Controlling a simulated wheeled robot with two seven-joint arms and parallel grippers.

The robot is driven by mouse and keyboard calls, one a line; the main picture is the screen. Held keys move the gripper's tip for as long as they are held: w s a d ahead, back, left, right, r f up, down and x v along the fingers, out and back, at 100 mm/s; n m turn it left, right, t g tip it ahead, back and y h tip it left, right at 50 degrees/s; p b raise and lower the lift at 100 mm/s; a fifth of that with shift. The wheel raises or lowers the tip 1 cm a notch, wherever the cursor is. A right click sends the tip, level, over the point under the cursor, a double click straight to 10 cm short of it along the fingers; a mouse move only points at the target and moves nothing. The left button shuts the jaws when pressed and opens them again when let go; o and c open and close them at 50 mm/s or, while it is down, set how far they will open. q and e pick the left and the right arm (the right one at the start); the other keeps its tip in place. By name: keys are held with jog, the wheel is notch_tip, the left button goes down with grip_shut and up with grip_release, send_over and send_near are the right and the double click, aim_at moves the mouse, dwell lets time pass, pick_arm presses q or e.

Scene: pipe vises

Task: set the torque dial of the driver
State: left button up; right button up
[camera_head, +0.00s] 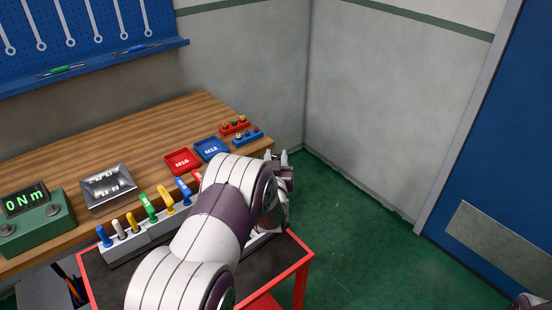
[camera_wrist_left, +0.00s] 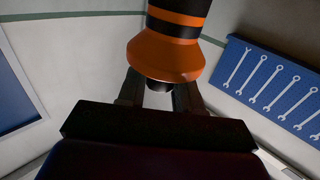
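The driver (camera_wrist_left: 168,52), an orange flared body with black bands and a dark end, fills the top middle of the left wrist view. Its upper part runs out of that view. My left gripper (camera_head: 277,156) shows in the head view beyond the table's right end, fingertips slightly apart. In the left wrist view its two dark fingers (camera_wrist_left: 160,90) stand on either side of the driver's narrow dark end, and the gripper looks shut on it. The orange flare hides the fingertips. The driver and its dial do not show in the head view.
On the wooden table (camera_head: 130,141) are a green box reading "0 Nm" (camera_head: 34,217), a metal tray (camera_head: 107,190), a red tray (camera_head: 182,161), a blue tray (camera_head: 211,148). A red-framed cart (camera_head: 307,258) with colored tools stands in front. Green floor (camera_head: 355,235) is clear.

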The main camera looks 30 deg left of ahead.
pick_arm(q)
jog(key=shift+f, duration=0.1)
jog(key=m+t+h+b, duration=0.1)
jog(key=h+b, duration=0.1)
jog(key=shift+a+f+m+h, duration=0.1)
jog(key=shift+f+m+h, duration=0.05)
jog(key=shift+m+h, duration=0.2)
jog(key=m+h+b, duration=0.1)
jog(key=m+h, duration=0.1)
jog(key=h, duration=0.2)
jog(key=shift+m+t, duration=0.35)
jog(key=shift+t, duration=0.05)
jog(key=m+h+b, duration=0.1)
jog(key=m+h, duration=0.1)
jog(key=h, duration=0.2)
jog(key=shift+m, duration=0.3)
jog(key=shift+m+g+h, duration=0.75)
jog(key=shift+m+h, duration=0.4)
jog(key=shift+h, duration=0.5)
jog(key=shift+m+g+h, duration=0.75)
jog(key=shift+m+h, duration=0.4)
jog(key=shift+h, duration=0.75)
jog(key=o, duration=0.9)
jog(key=shift+w, duration=0.1)
